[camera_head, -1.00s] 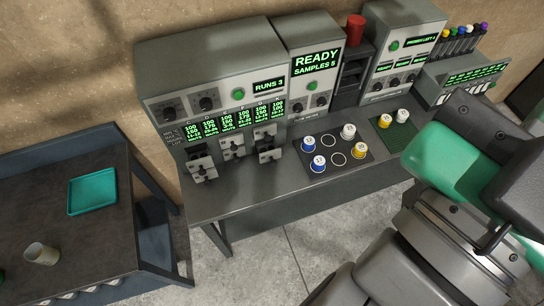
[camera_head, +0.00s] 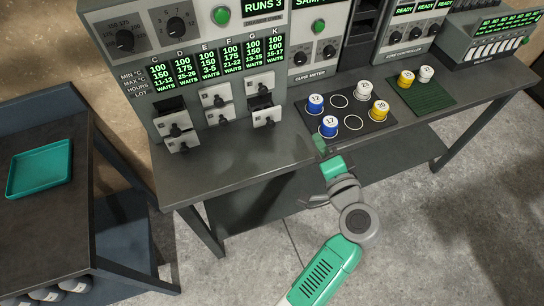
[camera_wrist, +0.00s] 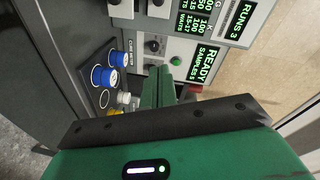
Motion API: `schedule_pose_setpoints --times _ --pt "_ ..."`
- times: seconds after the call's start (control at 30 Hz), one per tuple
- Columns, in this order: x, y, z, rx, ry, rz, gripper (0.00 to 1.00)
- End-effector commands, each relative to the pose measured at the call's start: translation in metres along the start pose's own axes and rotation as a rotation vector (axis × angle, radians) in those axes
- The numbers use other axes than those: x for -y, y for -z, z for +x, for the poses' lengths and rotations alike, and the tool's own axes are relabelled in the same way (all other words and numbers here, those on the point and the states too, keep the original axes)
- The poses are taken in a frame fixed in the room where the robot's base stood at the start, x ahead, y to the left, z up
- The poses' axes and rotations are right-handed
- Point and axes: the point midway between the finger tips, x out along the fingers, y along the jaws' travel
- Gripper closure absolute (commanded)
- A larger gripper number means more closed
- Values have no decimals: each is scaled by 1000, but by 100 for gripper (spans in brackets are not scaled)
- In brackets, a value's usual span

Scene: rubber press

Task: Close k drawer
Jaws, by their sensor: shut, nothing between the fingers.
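The drawer block stands under the lettered displays, with C, D, E, F, G and K across the top. The lower right drawer front (camera_head: 267,117), on the K side, stands out from the block, with a dark gap above it; its own letter is not readable. My gripper (camera_head: 320,148) is shut and empty, in front of the bench edge, right of and lower in the picture than that drawer, and apart from it. In the wrist view the green fingers (camera_wrist: 162,82) are together, pointing toward the machine panels. A drawer front (camera_wrist: 122,8) shows at that view's top edge.
A black mat (camera_head: 348,117) with blue, white and yellow sample cups lies on the bench right of the drawers, close behind my gripper. A green mat (camera_head: 424,97) holds two more cups. A side table with a teal tray (camera_head: 40,168) stands at left.

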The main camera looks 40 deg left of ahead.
Motion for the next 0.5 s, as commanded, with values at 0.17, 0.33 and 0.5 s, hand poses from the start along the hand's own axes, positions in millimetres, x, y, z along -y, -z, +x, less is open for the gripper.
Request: schedule_pose_setpoints --times 0.17,0.33,0.5 --pt "-96 -68 16 107 102 286 100" --pt "-104 -78 17 126 131 354 100" --pt "-102 -78 26 126 131 351 100"
